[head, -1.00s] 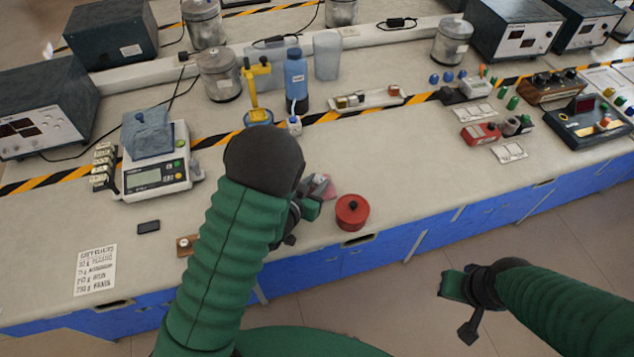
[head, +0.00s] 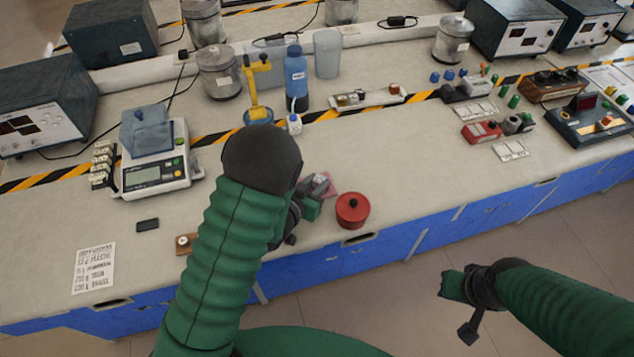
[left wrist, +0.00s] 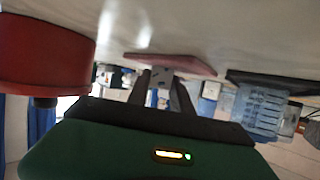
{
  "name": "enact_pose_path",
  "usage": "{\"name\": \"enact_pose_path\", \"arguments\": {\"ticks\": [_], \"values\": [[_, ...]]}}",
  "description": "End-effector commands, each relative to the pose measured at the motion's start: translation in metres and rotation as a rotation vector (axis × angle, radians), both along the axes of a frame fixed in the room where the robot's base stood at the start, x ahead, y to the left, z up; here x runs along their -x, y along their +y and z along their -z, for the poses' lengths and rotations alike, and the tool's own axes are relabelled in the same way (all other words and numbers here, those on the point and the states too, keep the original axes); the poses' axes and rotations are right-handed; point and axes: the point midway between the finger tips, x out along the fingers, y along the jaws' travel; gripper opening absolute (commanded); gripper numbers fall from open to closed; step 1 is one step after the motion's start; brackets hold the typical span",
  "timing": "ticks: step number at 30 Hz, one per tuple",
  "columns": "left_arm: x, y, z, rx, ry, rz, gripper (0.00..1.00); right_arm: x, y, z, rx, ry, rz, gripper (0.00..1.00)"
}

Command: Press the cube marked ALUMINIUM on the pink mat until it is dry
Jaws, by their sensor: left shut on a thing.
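The pink mat (head: 333,190) lies on the bench near its front edge, partly hidden by my left gripper; it also shows in the left wrist view (left wrist: 190,64). My left gripper (head: 312,195) is low over the mat and shut on a small grey cube (head: 320,183). In the left wrist view the cube (left wrist: 160,75) sits between the two fingertips, right up at the mat's surface; I cannot tell how firmly it touches. No marking on the cube is readable. My right gripper (head: 455,286) is empty beyond the bench's front edge; its jaw opening is unclear.
A blue bottle (head: 296,78) and yellow stand (head: 257,85) are behind.

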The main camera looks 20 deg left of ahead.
Motion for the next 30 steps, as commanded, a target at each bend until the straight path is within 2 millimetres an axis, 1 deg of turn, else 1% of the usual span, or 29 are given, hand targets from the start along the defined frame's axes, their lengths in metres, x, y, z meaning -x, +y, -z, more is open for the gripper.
{"name": "enact_pose_path", "arguments": {"ticks": [15, 18, 24, 30], "values": [[0.001, -0.001, 0.003, -0.001, 0.009, 0.002, 0.0, 0.0, 0.0, 0.001, 0.0, 0.0, 0.0, 0.0], [0.001, -0.001, 0.0, -0.001, 0.009, 0.002, 0.0, 0.0, 0.0, -0.002, 0.0, 0.0, 0.0, 0.0], [-0.002, -0.005, -0.012, -0.001, 0.005, 0.002, 0.0, 0.0, 0.0, -0.011, 0.0, 0.0, 0.0, 0.0], [-0.002, -0.005, -0.012, -0.001, 0.004, 0.001, 0.0, 0.0, 0.0, -0.01, 0.0, 0.0, 0.0, 0.0]]}}
